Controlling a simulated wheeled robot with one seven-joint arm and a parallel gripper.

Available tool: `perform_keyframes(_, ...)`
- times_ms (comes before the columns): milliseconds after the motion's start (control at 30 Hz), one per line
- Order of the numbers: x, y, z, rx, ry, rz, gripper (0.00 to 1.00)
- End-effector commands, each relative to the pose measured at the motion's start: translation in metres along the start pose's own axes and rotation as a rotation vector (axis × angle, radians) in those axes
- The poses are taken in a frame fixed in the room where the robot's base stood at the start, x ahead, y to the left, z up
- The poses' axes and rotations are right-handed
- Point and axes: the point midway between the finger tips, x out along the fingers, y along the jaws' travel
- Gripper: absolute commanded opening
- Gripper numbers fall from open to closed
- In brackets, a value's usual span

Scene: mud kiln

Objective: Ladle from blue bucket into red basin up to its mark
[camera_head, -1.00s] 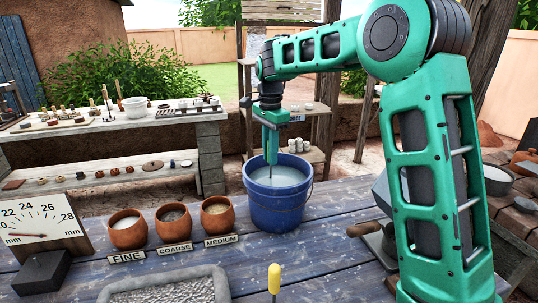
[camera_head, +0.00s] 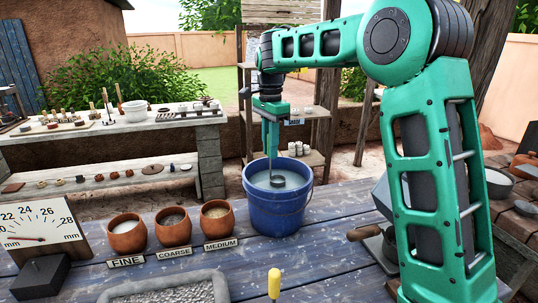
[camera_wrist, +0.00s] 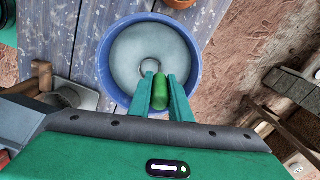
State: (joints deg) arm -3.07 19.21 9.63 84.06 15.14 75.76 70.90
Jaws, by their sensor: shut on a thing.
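The blue bucket (camera_head: 278,212) stands on the blue-grey plank table and holds a pale grey liquid. My gripper (camera_head: 271,150) is above the bucket, pointing down. It is shut on the ladle's green handle (camera_wrist: 160,92), between its fingers in the wrist view (camera_wrist: 161,82). The ladle's dark round cup (camera_head: 277,181) shows at the liquid surface inside the bucket. I cannot tell how full it is. In the wrist view the bucket (camera_wrist: 108,80) lies beneath the fingers. I cannot make out the red basin or its mark in either view.
Three clay pots (camera_head: 173,226) labelled fine, coarse and medium stand left of the bucket. A dial gauge (camera_head: 40,222) is at the far left. A grey stone tray (camera_head: 172,291) and a yellow-handled tool (camera_head: 274,281) are in front. Open planks lie between.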

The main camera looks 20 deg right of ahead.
Motion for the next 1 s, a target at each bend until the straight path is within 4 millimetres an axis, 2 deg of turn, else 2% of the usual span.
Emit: perform_keyframes(1000,-0.075,-0.001,0.000,-0.001,0.000,-0.002,0.00)
